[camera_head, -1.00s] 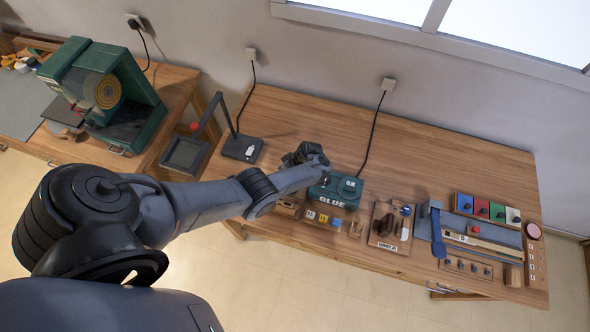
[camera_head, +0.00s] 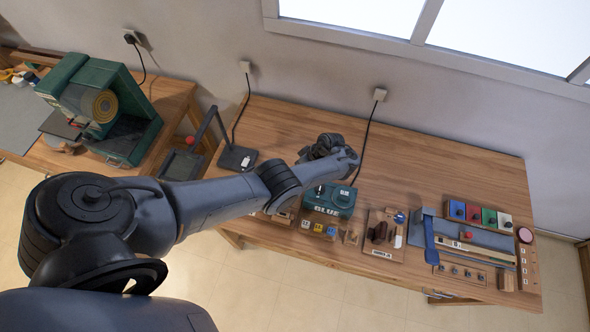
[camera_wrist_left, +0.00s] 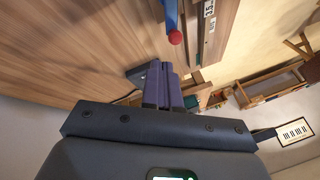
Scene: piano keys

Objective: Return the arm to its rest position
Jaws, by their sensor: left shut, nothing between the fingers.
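My left arm comes in from the left in the head view and reaches over the wooden workbench (camera_head: 430,160). My right gripper is not in either view.
A green machine (camera_head: 105,105) stands on the left bench, with a dark lamp-like stand (camera_head: 237,158) to its right. A brown tool board (camera_head: 385,234), coloured blocks (camera_head: 480,213) and a blue tool (camera_head: 430,240) line the front. The bench's back right is clear.

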